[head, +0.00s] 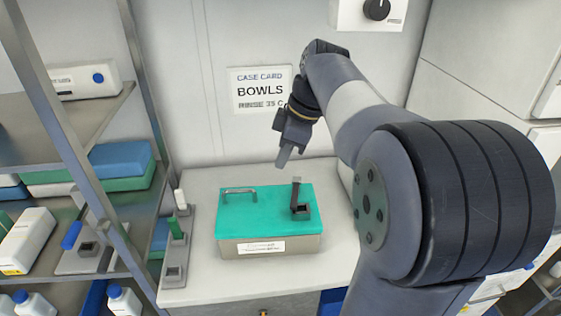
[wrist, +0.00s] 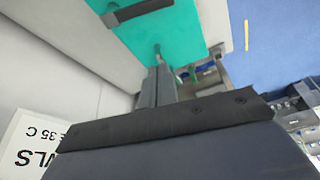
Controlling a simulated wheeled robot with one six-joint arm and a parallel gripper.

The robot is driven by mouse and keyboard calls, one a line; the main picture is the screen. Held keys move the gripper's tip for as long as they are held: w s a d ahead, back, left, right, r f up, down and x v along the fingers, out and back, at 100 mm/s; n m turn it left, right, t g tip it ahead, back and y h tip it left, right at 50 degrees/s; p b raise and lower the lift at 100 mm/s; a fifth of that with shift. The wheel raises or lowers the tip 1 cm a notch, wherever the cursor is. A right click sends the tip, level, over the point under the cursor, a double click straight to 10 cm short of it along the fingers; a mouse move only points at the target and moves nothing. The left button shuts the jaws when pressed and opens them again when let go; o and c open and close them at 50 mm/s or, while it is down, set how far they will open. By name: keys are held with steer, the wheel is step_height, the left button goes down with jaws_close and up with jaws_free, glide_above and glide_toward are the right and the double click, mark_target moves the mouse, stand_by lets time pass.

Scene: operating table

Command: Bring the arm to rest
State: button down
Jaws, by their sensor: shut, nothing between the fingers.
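My gripper (head: 284,157) is shut and empty. It hangs in the air above the back of a teal-topped box (head: 258,214) on the white counter, apart from it. In the wrist view the closed fingers (wrist: 157,88) point toward the teal lid (wrist: 183,30). My arm is raised and bent, reaching from the right of the head view toward the wall.
The box carries a metal handle (head: 239,190) and an upright grey latch (head: 297,194). A rack with a green-capped piece (head: 176,228) stands left on the counter (head: 197,290). Metal shelves (head: 75,125) fill the left. A case card (head: 260,90) hangs on the wall behind.

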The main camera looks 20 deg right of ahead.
steer(key=shift+f, duration=0.1)
stand_by(0.3)
steer(key=x, duration=0.7)
steer(key=shift+w+a+f, duration=0.1)
steer(key=shift+a, duration=0.05)
steer(key=shift+w+f+m+h+p, duration=0.15)
steer(key=shift+m+p, duration=0.15)
steer(key=shift+m, duration=0.3)
steer(key=shift+w+f+m+h+p, duration=0.15)
steer(key=shift+m+p, duration=0.15)
steer(key=shift+m, duration=0.3)
steer(key=m, duration=0.2)
steer(key=w+f+m+t+h+p, duration=0.1)
steer(key=m, duration=0.1)
steer(key=shift+w+p, duration=0.1)
steer(key=shift+p, duration=0.2)
steer(key=m, duration=0.1)
steer(key=m+p, duration=0.1)
steer(key=shift+w+f+m+h, duration=0.2)
steer(key=shift+w+m+h, duration=0.1)
steer(key=shift+w+h, duration=0.1)
steer(key=m, duration=0.1)
steer(key=w+m+t+p, duration=0.1)
steer(key=shift+f+m+h, duration=0.15)
steer(key=shift+m+h, duration=0.15)
steer(key=shift+m, duration=0.1)
steer(key=shift+w+a+f+b, duration=0.15)
steer(key=shift+w+b, duration=0.15)
steer(key=shift+w, duration=1)
